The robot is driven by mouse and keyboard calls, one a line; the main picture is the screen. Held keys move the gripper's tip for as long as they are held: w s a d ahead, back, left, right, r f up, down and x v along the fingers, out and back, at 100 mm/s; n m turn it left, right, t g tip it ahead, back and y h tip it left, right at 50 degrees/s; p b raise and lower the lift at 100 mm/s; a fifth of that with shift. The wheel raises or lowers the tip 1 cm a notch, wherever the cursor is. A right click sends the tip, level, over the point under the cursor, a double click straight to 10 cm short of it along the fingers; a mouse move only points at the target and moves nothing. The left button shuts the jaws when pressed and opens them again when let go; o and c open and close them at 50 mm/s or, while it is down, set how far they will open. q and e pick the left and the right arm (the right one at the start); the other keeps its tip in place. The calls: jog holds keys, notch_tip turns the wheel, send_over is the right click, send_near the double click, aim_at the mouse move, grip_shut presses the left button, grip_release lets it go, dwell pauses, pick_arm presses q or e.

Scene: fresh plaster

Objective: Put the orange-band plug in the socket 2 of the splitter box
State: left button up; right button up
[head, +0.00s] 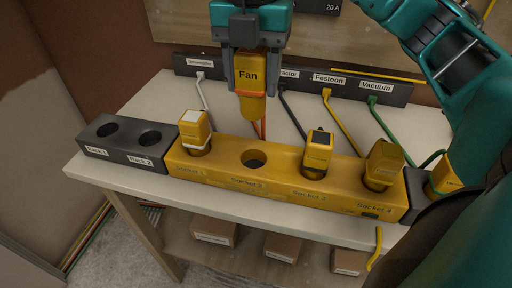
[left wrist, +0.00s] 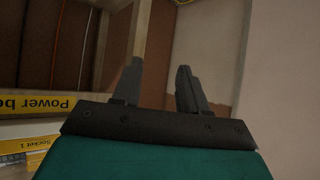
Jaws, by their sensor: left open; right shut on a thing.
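The yellow plug labelled Fan (head: 251,108), with an orange cord, is held upright by my right gripper (head: 249,84), which is shut on it. The plug hangs above the yellow splitter box (head: 230,180), its lower end just over the empty round hole of socket 2 (head: 254,159) and apart from it. Socket 1 holds a yellow plug with a white band (head: 195,132). Socket 3 holds a plug with a dark top (head: 318,150). Socket 4 holds another yellow plug (head: 383,165). My left gripper (left wrist: 158,88) is open and empty in the left wrist view.
A dark rack (head: 125,140) with two empty holes stands left of the box. Another yellow plug (head: 446,174) is at the right, partly behind my arm. A labelled cable strip (head: 300,80) runs along the back, with cords crossing the white bench (head: 150,105). Cartons (head: 213,231) lie below.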

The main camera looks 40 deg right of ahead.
notch_tip(320, 180, down, 14)
jog(key=shift+r+b, duration=0.25)
jog(key=shift+b, duration=0.55)
pick_arm(q)
jog(key=shift+w+d+h, duration=0.3)
jog(key=shift+w+d, duration=0.05)
jog(key=shift+d, duration=0.35)
pick_arm(e)
jog(key=shift+f, duration=0.15)
jog(key=o, duration=1.1)
pick_arm(q)
jog(key=shift+w, duration=0.1)
pick_arm(e)
jog(key=shift+o, duration=0.2)
